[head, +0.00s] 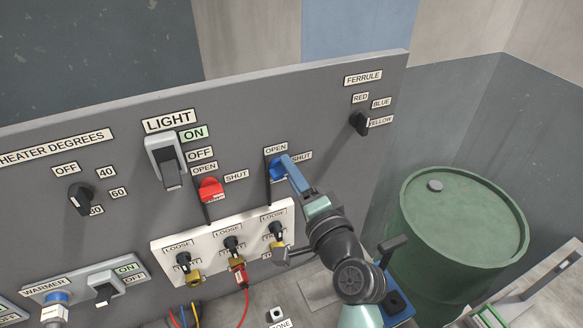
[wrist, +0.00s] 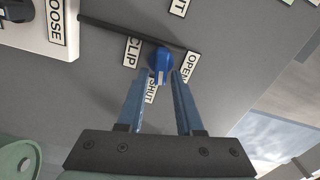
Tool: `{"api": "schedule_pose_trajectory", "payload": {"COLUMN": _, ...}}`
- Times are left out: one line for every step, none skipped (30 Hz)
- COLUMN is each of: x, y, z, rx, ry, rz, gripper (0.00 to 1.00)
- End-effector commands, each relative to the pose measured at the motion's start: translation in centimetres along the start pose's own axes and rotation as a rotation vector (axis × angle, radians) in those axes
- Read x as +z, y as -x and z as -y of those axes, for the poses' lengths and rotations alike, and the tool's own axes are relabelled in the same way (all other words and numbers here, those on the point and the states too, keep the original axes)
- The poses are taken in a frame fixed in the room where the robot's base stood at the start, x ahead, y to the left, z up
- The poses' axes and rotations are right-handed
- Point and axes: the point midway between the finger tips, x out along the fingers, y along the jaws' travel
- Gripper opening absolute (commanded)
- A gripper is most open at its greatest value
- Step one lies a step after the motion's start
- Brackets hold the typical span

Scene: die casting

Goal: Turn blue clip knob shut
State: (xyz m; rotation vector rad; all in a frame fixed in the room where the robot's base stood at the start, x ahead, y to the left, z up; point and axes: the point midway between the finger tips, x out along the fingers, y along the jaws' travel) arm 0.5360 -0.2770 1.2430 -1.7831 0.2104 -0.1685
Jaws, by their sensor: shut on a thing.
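The blue clip knob (head: 277,171) sits on the grey upright panel, just below its OPEN and SHUT labels. In the wrist view the knob (wrist: 159,58) lies between my two fingertips, and a pale mark on it points down the picture, between the SHUT label (wrist: 150,90) and the OPEN label (wrist: 191,66). My gripper (head: 287,168) reaches the knob from the lower right and is shut on it. It also shows in the wrist view (wrist: 159,72). In the head view my fingers hide part of the knob.
A red knob (head: 210,189) is left of the blue one. Below is a white plate (head: 170,247) with black LOOSE knobs and cables. The ferrule knob (head: 359,123) is at upper right. A green drum (head: 455,225) stands at the right. A light switch (head: 166,160) is further left.

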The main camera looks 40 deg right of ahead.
Motion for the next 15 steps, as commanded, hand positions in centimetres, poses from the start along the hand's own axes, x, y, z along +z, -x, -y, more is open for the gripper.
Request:
{"api": "schedule_pose_trajectory", "payload": {"x": 0.06, "y": 0.01, "z": -0.09, "rx": 0.003, "ry": -0.032, "rz": 0.002, "gripper": 0.0}}
{"api": "schedule_pose_trajectory", "payload": {"x": 0.07, "y": 0.01, "z": -0.12, "rx": 0.004, "ry": -0.048, "rz": 0.002, "gripper": 0.0}}
{"api": "schedule_pose_trajectory", "payload": {"x": 0.08, "y": 0.01, "z": -0.17, "rx": 0.004, "ry": -0.071, "rz": 0.002, "gripper": 0.0}}
{"api": "schedule_pose_trajectory", "payload": {"x": 0.08, "y": 0.01, "z": -0.2, "rx": 0.004, "ry": -0.085, "rz": 0.002, "gripper": 0.0}}
{"api": "schedule_pose_trajectory", "payload": {"x": 0.09, "y": 0.01, "z": -0.23, "rx": 0.004, "ry": -0.1, "rz": 0.002, "gripper": 0.0}}
{"api": "schedule_pose_trajectory", "payload": {"x": 0.09, "y": 0.01, "z": -0.27, "rx": 0.004, "ry": -0.117, "rz": 0.002, "gripper": 0.0}}
{"api": "schedule_pose_trajectory", "payload": {"x": 0.09, "y": 0.01, "z": -0.3, "rx": 0.004, "ry": -0.128, "rz": 0.002, "gripper": 0.0}}
{"api": "schedule_pose_trajectory", "payload": {"x": 0.08, "y": 0.01, "z": -0.32, "rx": 0.004, "ry": -0.139, "rz": 0.002, "gripper": 0.0}}
{"api": "schedule_pose_trajectory", "payload": {"x": 0.08, "y": 0.02, "z": -0.34, "rx": 0.004, "ry": -0.151, "rz": 0.002, "gripper": 0.0}}
{"api": "schedule_pose_trajectory", "payload": {"x": 0.08, "y": 0.02, "z": -0.36, "rx": 0.004, "ry": -0.158, "rz": 0.002, "gripper": 0.0}}
{"api": "schedule_pose_trajectory", "payload": {"x": 0.08, "y": 0.02, "z": -0.38, "rx": 0.004, "ry": -0.164, "rz": 0.002, "gripper": 0.0}}
{"api": "schedule_pose_trajectory", "payload": {"x": 0.08, "y": 0.02, "z": -0.4, "rx": 0.004, "ry": -0.172, "rz": 0.002, "gripper": 0.0}}
{"api": "schedule_pose_trajectory", "payload": {"x": 0.08, "y": 0.02, "z": -0.41, "rx": 0.004, "ry": -0.177, "rz": 0.002, "gripper": 0.0}}
{"api": "schedule_pose_trajectory", "payload": {"x": 0.08, "y": 0.02, "z": -0.42, "rx": 0.004, "ry": -0.181, "rz": 0.001, "gripper": 0.0}}
{"api": "schedule_pose_trajectory", "payload": {"x": 0.08, "y": 0.02, "z": -0.43, "rx": 0.004, "ry": -0.185, "rz": 0.001, "gripper": 0.0}}
